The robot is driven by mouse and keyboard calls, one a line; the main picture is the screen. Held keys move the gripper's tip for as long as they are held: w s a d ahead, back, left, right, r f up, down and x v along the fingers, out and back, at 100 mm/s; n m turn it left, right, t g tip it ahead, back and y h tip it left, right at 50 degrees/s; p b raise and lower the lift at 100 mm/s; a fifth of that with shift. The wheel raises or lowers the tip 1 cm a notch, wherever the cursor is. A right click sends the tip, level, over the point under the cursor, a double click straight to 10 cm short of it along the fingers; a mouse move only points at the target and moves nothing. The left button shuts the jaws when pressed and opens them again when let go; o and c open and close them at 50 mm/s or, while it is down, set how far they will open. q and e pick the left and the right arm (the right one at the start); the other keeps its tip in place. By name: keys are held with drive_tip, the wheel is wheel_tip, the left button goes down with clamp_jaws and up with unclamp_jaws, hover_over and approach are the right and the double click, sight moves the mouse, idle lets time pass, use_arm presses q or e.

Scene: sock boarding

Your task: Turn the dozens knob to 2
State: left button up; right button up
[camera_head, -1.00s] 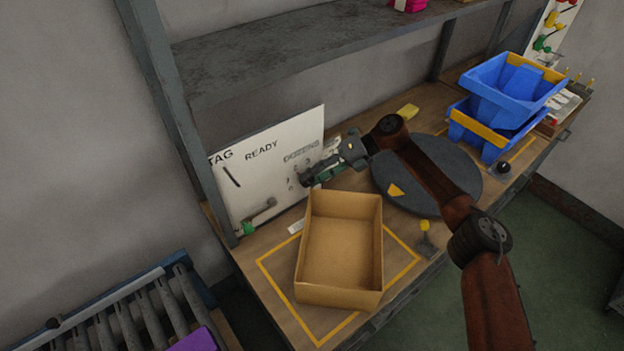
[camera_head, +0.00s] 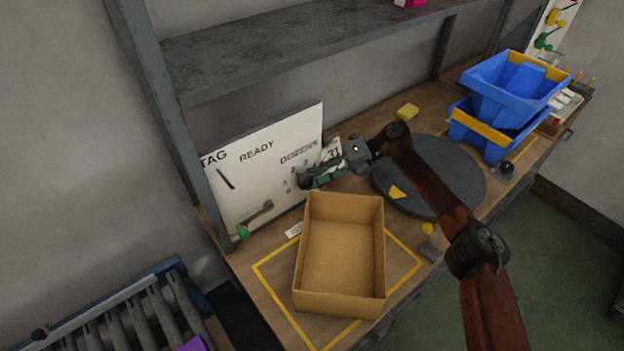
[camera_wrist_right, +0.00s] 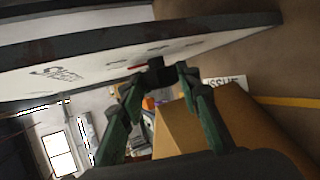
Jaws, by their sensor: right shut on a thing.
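The white panel (camera_head: 240,165) stands upright at the back of the bench, with the words TAG, READY and DOZENS on it. My right gripper (camera_head: 308,182) is at the panel's right part, below the word DOZENS. In the right wrist view, my right gripper (camera_wrist_right: 160,82) has its green fingers closed on a small dark knob (camera_wrist_right: 157,70) at the panel face. The fingers hide most of the knob, and I cannot read its setting. My left gripper is in neither view.
An open cardboard box (camera_head: 338,255) sits in front of the panel inside a yellow outline. A round dark turntable (camera_head: 450,175) lies to its right. Blue bins (camera_head: 505,90) stand at the far right. A grey shelf (camera_head: 290,45) hangs above the bench.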

drive_tip(key=o, duration=1.2)
drive_tip(key=shift+c, duration=0.2)
drive_tip(key=shift+d, duration=0.1)
drive_tip(key=v, duration=1.2)
